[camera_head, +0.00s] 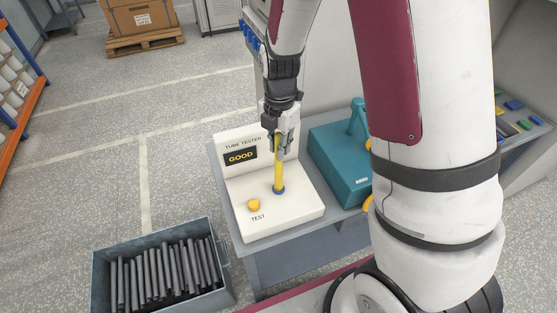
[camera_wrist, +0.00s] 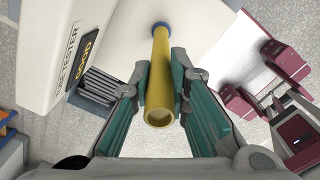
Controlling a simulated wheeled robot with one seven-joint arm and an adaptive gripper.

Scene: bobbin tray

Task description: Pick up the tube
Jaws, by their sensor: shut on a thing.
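The tube (camera_head: 278,168) is yellow and stands upright on the white tube tester, its lower end at a blue ring. The tester (camera_head: 301,206) shows "GOOD" on its display and has a yellow button (camera_head: 254,204) marked "TEST". My gripper (camera_head: 281,132) is above the tester, shut on the upper part of the tube. In the wrist view the tube (camera_wrist: 160,85) lies between the two green-padded fingers (camera_wrist: 161,95), its open end toward the camera and its far end at the blue ring. Whether its lower end is seated in the ring or just clear of it, I cannot tell.
A teal case (camera_head: 338,165) with a handle stands right of the tester on the grey bench (camera_head: 275,259). A grey bin (camera_head: 227,291) of dark tubes is on the lower left. An orange rack (camera_head: 30,104) is at the far left. Open floor lies behind the bin.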

